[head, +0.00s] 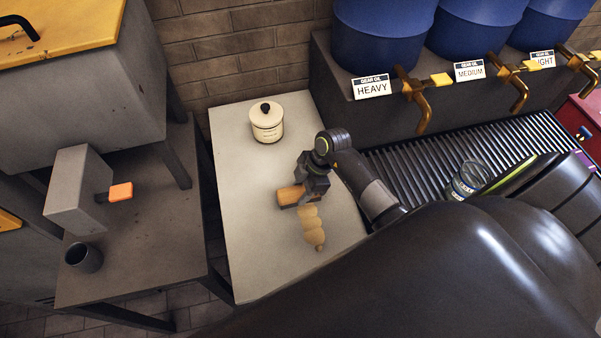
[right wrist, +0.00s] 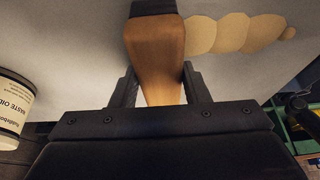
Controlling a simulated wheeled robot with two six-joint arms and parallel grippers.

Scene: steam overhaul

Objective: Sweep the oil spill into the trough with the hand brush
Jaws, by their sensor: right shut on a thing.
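The oil spill (head: 312,229) is a tan row of joined blobs on the pale table (head: 245,220). It also shows in the right wrist view (right wrist: 235,33), at the upper right. My right gripper (head: 304,192) is shut on the hand brush (head: 289,196), just above the spill's far end in the head view. In the right wrist view the brush's wooden handle (right wrist: 155,50) sits between the fingers, with a dark part at the top edge. Its bristles are not clearly visible. A slatted trough (head: 430,158) runs right of the table, under the oil taps. My left gripper is out of view.
A cream lidded tin (head: 266,123) stands at the table's back; its label reads waste oil in the right wrist view (right wrist: 14,105). The table's left front is clear.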

